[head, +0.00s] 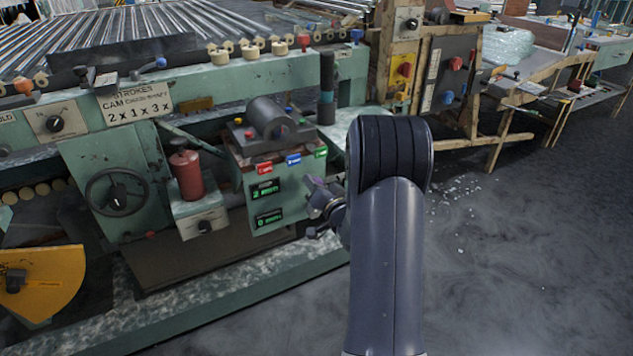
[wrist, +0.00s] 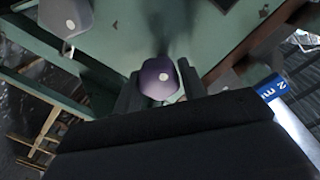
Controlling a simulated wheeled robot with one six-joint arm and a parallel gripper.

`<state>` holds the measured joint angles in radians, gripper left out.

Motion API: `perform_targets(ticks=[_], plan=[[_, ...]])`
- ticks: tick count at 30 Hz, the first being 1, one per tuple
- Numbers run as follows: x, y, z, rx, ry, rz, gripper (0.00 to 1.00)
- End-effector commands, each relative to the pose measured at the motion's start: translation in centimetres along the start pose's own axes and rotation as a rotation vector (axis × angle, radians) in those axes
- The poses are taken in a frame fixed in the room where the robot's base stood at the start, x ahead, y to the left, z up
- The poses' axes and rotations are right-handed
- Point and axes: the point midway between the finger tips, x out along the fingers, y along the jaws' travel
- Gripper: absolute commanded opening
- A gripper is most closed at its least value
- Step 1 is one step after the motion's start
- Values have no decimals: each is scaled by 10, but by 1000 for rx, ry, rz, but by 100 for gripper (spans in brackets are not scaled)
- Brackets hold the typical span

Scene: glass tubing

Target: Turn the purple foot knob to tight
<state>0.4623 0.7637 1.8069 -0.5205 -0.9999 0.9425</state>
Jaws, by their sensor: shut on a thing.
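The purple foot knob (wrist: 157,80), with a white dot on its face, sits between the two dark fingers of my gripper (wrist: 160,86) in the wrist view. My gripper is shut on the knob. The lower part of the wrist view is covered by my own dark gripper body. Whether the knob stands at tight cannot be read.
A grey knob (wrist: 66,14) with a white dot is at the upper left of the wrist view. The green control box (head: 275,205) has lit green displays and coloured labels. A red cylinder (head: 187,173) and a handwheel (head: 117,196) are farther left. The floor at right is open.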

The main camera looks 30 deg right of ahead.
Motion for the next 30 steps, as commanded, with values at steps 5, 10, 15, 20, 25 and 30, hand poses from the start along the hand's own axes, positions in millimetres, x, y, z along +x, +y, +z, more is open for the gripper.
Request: perform_targets(ticks=[5,10,15,20,25,30], plan=[[-1,1,-2,167,-16,3,17],[-1,1,-2,329,-30,4,17],[-1,2,-2,490,-44,2,17],[-1,2,-1,641,-57,2,17],[-1,3,-1,801,-71,1,16],[-1,3,0,963,-85,0,16]])
